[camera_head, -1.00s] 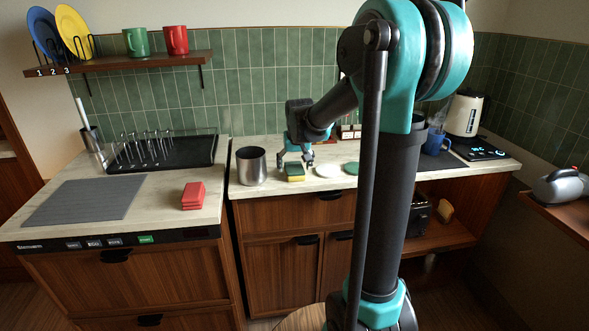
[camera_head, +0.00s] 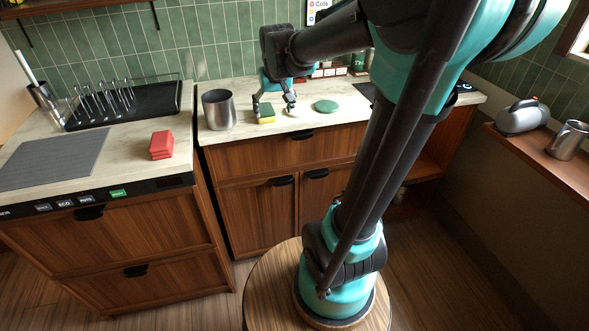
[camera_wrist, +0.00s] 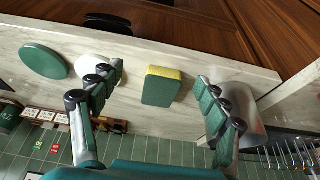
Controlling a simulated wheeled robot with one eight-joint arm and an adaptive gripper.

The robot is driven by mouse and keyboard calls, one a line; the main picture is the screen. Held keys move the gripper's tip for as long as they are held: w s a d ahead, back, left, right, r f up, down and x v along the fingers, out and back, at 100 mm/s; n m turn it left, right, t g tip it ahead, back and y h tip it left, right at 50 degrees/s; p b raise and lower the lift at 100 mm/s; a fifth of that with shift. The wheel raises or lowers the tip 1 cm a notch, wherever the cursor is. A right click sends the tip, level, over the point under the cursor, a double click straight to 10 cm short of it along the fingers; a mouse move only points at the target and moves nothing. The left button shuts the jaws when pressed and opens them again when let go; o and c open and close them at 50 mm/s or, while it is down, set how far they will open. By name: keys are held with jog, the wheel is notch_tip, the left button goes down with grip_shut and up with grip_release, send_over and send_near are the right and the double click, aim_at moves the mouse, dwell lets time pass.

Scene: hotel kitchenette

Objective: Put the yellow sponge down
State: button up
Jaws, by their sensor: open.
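The yellow sponge (camera_head: 266,115), with a green face, rests on the pale counter just right of a steel cup. It also shows in the wrist view (camera_wrist: 162,86), with the green face towards the camera. My gripper (camera_head: 274,107) is open at the sponge. In the wrist view my two fingers (camera_wrist: 158,92) stand wide on either side of the sponge, with a clear gap on each side. The gripper holds nothing.
The steel cup (camera_head: 219,110) stands close left of my gripper. A green disc (camera_head: 326,106) lies to the right, and a white disc (camera_wrist: 92,68) lies partly behind a finger. A red block (camera_head: 161,145) and a dish rack (camera_head: 125,106) are further left.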

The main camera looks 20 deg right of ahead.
jog(key=s+d+f, duration=0.2)
jog(key=s+f, duration=1.4)
jog(key=s, duration=0.4)
jog(key=shift+d, duration=0.3)
jog(key=shift+w, duration=0.1)
